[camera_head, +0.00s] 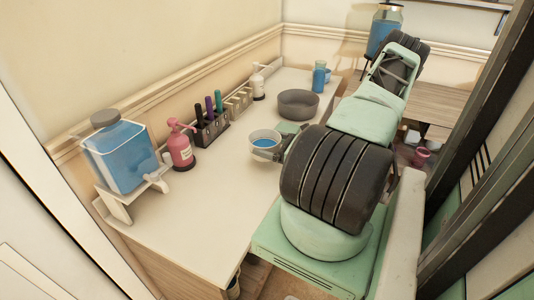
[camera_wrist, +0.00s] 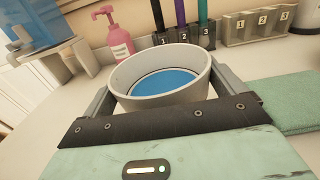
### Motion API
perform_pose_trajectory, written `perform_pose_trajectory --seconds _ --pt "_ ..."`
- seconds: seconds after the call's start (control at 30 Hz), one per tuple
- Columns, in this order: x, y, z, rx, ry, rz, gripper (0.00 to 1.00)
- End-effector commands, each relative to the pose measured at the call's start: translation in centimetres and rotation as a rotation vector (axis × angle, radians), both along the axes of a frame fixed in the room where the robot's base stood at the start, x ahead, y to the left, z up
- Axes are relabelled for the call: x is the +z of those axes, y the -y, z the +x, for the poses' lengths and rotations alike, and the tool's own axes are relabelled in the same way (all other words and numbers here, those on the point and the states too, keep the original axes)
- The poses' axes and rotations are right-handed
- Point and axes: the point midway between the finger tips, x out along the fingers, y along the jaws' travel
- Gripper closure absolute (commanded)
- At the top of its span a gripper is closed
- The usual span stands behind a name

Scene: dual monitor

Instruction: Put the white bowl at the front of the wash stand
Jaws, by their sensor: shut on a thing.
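The white bowl (camera_head: 258,148), with a blue inside, is upright over the white counter (camera_head: 215,205) in the head view. It fills the middle of the wrist view (camera_wrist: 190,62). My gripper (camera_head: 267,151) is shut on it, with a finger at each side of the bowl in the wrist view (camera_wrist: 160,90). I cannot tell whether its base touches the counter. Which part is the wash stand is not clear; a blue water tank (camera_head: 122,155) with a spout stands on a white stand (camera_head: 122,207) at the counter's left front.
A pink pump bottle (camera_head: 181,148) and a rack (camera_head: 210,130) with several coloured tools line the wall. A dark grey basin (camera_head: 298,104) and a blue bottle (camera_head: 319,76) stand farther back. A green cloth (camera_wrist: 285,105) lies right of the bowl. The front counter is clear.

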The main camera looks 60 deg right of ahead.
Motion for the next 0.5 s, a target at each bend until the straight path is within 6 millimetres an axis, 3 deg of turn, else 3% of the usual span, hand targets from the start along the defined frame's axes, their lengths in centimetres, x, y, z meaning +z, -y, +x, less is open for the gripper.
perform_pose_trajectory --seconds 0.23,0.5 --pt "-3.4 -0.1 0.1 0.001 0.002 0.0 0.41" --pt "-3.7 0.0 0.0 0.001 0.002 -0.001 0.41"
